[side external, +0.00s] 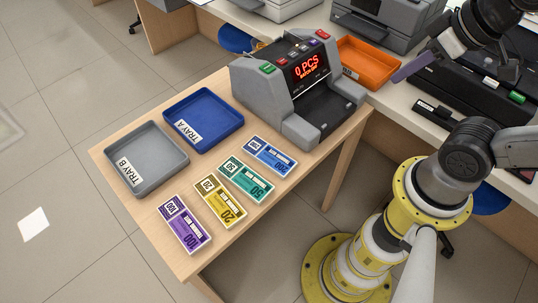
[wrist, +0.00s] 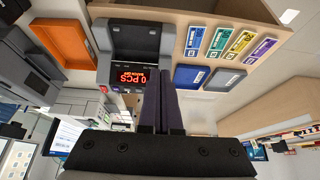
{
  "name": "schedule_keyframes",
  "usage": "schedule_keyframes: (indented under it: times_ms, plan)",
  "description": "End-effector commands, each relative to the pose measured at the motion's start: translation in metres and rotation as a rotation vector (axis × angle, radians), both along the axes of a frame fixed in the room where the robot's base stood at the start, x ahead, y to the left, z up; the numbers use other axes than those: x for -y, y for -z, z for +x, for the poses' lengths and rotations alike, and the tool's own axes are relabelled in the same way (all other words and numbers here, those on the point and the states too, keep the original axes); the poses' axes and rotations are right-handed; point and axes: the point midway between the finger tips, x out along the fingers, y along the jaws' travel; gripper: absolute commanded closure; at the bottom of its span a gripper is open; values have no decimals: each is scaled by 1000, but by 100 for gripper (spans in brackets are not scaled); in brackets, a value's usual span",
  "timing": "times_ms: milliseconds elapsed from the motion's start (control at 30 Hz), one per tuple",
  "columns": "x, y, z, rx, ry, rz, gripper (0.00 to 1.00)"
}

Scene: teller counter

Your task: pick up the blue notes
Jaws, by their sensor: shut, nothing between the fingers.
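The blue notes (side external: 270,156) are a flat banded bundle on the wooden table, at the far right end of a row of coloured note bundles and in front of the counting machine. They also show in the wrist view (wrist: 194,41), nearest the machine. My gripper (side external: 398,77) is raised over the right side, beyond the machine and well apart from the notes. In the wrist view its two dark fingers (wrist: 171,72) are closed together with nothing between them.
Teal (side external: 247,178), yellow (side external: 220,201) and purple notes (side external: 184,223) lie beside the blue ones. Blue tray A (side external: 235,120) and grey tray B (side external: 142,191) are behind. The tall counting machine (side external: 267,92) and an orange tray (side external: 378,50) stand between my gripper and the notes.

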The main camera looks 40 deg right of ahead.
Motion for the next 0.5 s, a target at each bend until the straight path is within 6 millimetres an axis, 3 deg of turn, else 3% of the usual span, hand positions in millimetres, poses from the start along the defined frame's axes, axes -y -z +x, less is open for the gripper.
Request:
schedule_keyframes:
  times_ms: [167,500]
  plan:
    - [0,0,0,0,0,0,100]
    - [0,0,0,0,0,0,39]
